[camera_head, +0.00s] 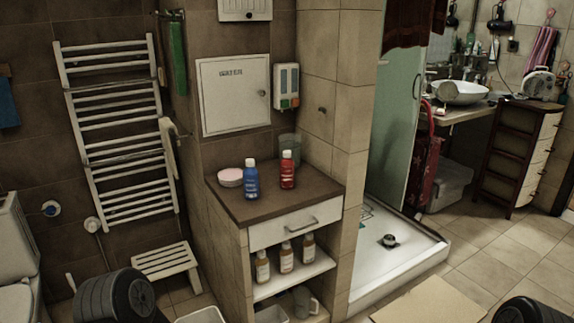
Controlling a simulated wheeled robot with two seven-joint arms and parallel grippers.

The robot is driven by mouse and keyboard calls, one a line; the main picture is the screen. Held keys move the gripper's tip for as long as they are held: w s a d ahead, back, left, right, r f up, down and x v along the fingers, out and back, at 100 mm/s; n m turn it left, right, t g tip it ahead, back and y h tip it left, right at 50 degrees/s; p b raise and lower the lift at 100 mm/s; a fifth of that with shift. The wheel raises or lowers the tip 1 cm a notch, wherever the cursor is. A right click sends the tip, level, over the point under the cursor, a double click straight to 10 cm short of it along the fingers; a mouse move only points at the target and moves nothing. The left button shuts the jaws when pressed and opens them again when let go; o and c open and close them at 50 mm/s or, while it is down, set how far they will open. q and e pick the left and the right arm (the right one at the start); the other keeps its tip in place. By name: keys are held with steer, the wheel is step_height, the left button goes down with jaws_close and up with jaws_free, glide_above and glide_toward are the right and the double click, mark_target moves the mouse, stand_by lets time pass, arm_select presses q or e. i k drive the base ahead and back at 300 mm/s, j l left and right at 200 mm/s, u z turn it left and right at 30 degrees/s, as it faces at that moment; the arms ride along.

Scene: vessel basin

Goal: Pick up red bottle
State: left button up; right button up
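The red bottle (287,172) stands upright on the brown top of a low cabinet (238,208), towards its right side. It has a white cap and a label. A blue bottle (250,182) with a white cap stands just left of it, a little nearer to me. Neither of my grippers shows in the head view. Only dark rounded parts, which look like my own arms, show at the bottom left and bottom right edges. Nothing touches the red bottle from my side.
A pink-and-white round stack (230,178) and a grey cup (289,145) share the cabinet top. Below are a drawer (296,225) and a shelf with brown bottles (286,259). A white stool (166,262) stands left; a shower tray (395,255) lies right. The front of the cabinet top is clear.

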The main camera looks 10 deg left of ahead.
mark_target(286, 166)
steer(key=i+z, duration=0.15)
steer(key=z, duration=0.45)
steer(key=i+j+z, duration=0.3)
steer(key=i+j, duration=0.2)
steer(key=i+j+z, duration=0.3)
steer(key=i+j, duration=0.3)
